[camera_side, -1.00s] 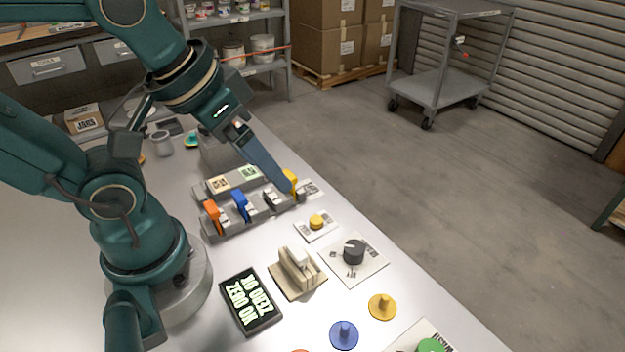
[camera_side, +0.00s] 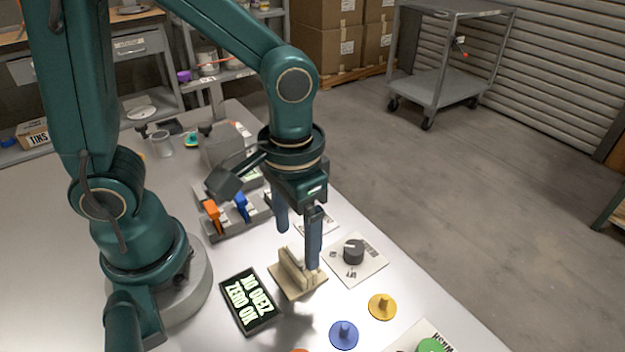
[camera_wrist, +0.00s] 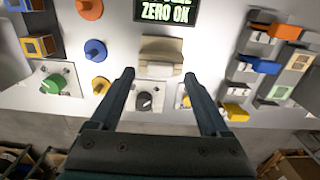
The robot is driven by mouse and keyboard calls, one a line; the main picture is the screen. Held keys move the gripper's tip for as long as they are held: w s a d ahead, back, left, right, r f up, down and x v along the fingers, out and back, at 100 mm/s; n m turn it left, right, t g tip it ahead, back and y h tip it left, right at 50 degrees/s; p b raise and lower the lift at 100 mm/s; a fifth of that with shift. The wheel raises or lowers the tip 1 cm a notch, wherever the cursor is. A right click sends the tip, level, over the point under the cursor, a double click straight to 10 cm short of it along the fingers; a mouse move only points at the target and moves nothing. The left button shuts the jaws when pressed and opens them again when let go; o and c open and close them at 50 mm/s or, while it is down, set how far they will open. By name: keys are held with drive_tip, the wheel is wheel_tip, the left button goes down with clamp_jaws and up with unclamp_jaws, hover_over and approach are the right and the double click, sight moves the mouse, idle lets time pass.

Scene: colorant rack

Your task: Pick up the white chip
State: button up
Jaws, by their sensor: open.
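The white chip (camera_wrist: 159,70) shows pale at the near side of the beige holder in the wrist view. The beige holder (camera_wrist: 161,46) stands upright on the bench, and it also shows in the side view (camera_side: 287,277). My gripper (camera_side: 298,248) is open above the holder, its fingers pointing down. In the wrist view my gripper (camera_wrist: 159,75) has one finger on each side of the chip, apart from it. In the side view the fingers cover the chip, so its height against the fingertips cannot be told.
A dark display (camera_side: 251,300) lies left of the holder. A black knob (camera_side: 353,251) on a white plate stands to the right. Yellow (camera_side: 382,306) and blue (camera_side: 343,334) discs lie in front. A rack with an orange clip (camera_side: 212,215) is behind.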

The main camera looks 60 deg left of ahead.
drive_tip(key=shift+f, duration=1.05)
clamp_jaws()
drive_tip(key=shift+r, duration=0.1)
